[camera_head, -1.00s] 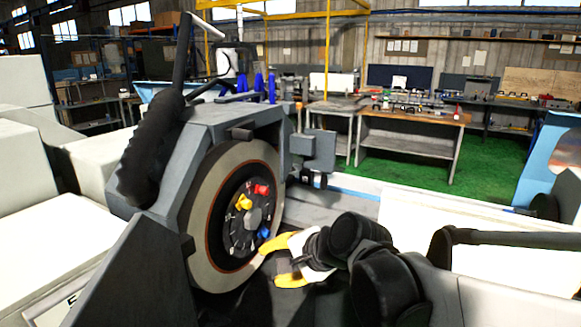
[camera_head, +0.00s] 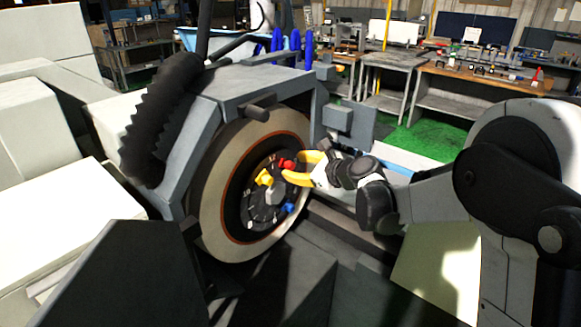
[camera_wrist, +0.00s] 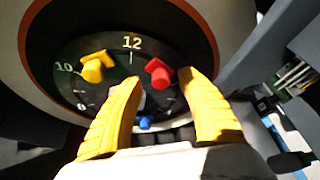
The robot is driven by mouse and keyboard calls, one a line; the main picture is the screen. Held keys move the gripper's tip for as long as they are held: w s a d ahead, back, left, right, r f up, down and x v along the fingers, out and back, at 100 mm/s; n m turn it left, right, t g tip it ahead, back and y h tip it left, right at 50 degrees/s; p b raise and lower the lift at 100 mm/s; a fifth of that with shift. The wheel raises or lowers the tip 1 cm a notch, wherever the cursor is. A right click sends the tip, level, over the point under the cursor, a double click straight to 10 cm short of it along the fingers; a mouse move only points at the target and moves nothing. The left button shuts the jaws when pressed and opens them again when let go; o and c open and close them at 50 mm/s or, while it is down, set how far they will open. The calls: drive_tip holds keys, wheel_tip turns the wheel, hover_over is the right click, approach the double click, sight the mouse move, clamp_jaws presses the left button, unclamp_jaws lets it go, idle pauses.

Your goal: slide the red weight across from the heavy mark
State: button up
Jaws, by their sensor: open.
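The red weight (camera_head: 286,164) sits at the upper right of the dark dial (camera_head: 253,207) on the grinding wheel (camera_head: 222,190). In the wrist view the red weight (camera_wrist: 158,72) is just right of the "12" mark (camera_wrist: 132,42). A yellow weight (camera_head: 264,178) is at the upper left, near "10" in the wrist view (camera_wrist: 96,67). A blue weight (camera_head: 289,209) is low on the dial and shows partly between my fingers in the wrist view (camera_wrist: 145,122). My gripper (camera_head: 299,168) is open, its yellow fingers close to the red weight. I cannot tell if they touch it.
The grey wheel guard (camera_head: 262,84) surrounds the wheel above and at left. A grey block (camera_head: 338,117) juts out right of the wheel, close above my gripper. A dark machine surface (camera_head: 300,255) lies below. Workbenches (camera_head: 450,85) stand far behind.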

sight(292, 165)
drive_tip(key=shift+x, duration=1.5)
drive_tip(key=shift+d, duration=0.1)
clamp_jaws()
drive_tip(key=shift+w+d+f+m+b, duration=0.3)
drive_tip(key=shift+w+f+m+b, duration=0.05)
drive_tip(key=shift+m+b, duration=0.1)
drive_tip(key=shift+w+d+f+g+b, duration=0.3)
drive_tip(key=shift+w+d+f+b, duration=0.3)
drive_tip(key=shift+w+f, duration=0.3)
unclamp_jaws()
